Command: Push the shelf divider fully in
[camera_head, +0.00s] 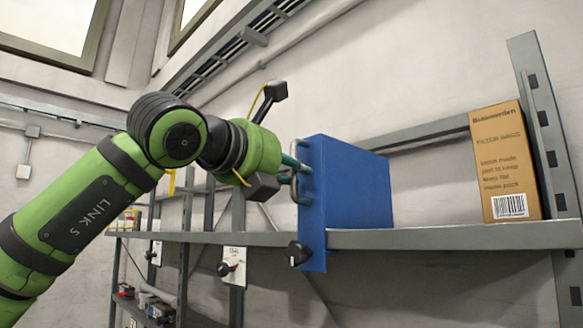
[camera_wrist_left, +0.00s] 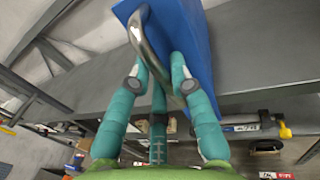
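The blue shelf divider (camera_head: 345,185) stands upright on the grey shelf, its front edge sticking out past the shelf's front rail. A metal handle (camera_head: 295,185) is on its front face. In the left wrist view, the divider (camera_wrist_left: 195,35) and its curved handle (camera_wrist_left: 158,62) are at the top. My left gripper (camera_head: 297,169) is at the handle, its teal fingertips reaching the divider's front face. The fingers (camera_wrist_left: 160,76) lie on both sides of the handle bar; whether they clamp it is unclear. My right gripper is not in view.
A brown box (camera_head: 507,160) stands at the right end of the shelf (camera_head: 450,236), beside an upright post. The shelf between divider and box is clear. A black knob (camera_head: 299,254) sits low by the divider. Switch panels (camera_head: 232,266) are farther left.

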